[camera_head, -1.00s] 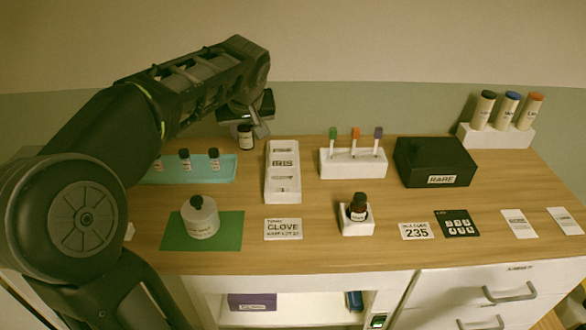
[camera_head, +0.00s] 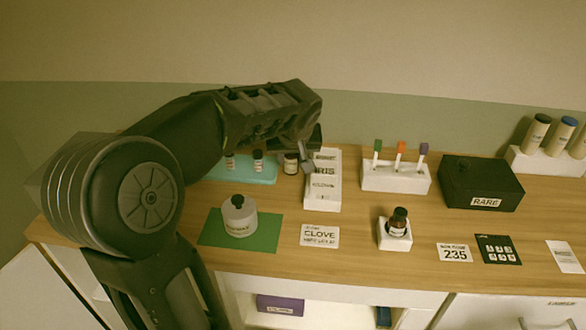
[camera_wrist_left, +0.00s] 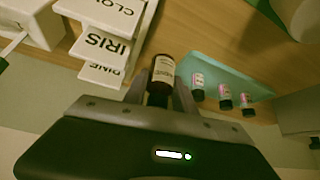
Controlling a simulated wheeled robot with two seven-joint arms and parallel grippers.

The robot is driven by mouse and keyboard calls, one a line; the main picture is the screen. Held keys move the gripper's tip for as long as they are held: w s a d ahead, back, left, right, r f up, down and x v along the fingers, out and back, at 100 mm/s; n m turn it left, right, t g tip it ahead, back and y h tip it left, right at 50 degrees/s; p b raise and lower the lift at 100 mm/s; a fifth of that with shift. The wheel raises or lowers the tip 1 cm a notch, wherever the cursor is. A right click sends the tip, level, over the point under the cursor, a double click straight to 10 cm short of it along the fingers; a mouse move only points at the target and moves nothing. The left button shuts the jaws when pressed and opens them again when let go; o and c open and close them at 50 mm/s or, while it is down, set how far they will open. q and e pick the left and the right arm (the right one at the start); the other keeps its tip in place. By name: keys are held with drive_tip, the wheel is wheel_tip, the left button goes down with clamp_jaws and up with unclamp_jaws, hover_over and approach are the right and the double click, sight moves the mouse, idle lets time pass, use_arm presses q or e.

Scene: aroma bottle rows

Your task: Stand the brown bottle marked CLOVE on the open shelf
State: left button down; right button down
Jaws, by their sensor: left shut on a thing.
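My left gripper (camera_wrist_left: 160,100) is shut on a small brown bottle (camera_wrist_left: 162,72) with a dark cap and pale label; the label is too small to read. In the head view this bottle (camera_head: 290,164) hangs under the gripper (camera_head: 306,154), beside the stepped white name block (camera_head: 322,195) and right of the teal tray (camera_head: 245,175) with its small vials. Another brown bottle (camera_head: 398,222) stands in a white holder at the middle front. A card marked CLOVE (camera_head: 320,236) lies on the worktop. The open shelf (camera_head: 335,313) shows below the worktop's front edge. My right gripper is out of view.
A white jar (camera_head: 239,216) stands on a green mat (camera_head: 212,232). A white rack (camera_head: 395,179) with coloured-top sticks, a black box marked RARE (camera_head: 481,184) and cards occupy the right. A purple box (camera_head: 280,304) stands on the shelf's left part.

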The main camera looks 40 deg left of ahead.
sight(292, 165)
use_arm(q)
drive_tip(key=shift+f, duration=0.1)
wheel_tip(292, 165, down, 4)
drive_tip(key=shift+r, duration=0.2)
drive_tip(key=shift+f, duration=0.15)
drive_tip(key=c, duration=1.3)
unclamp_jaws()
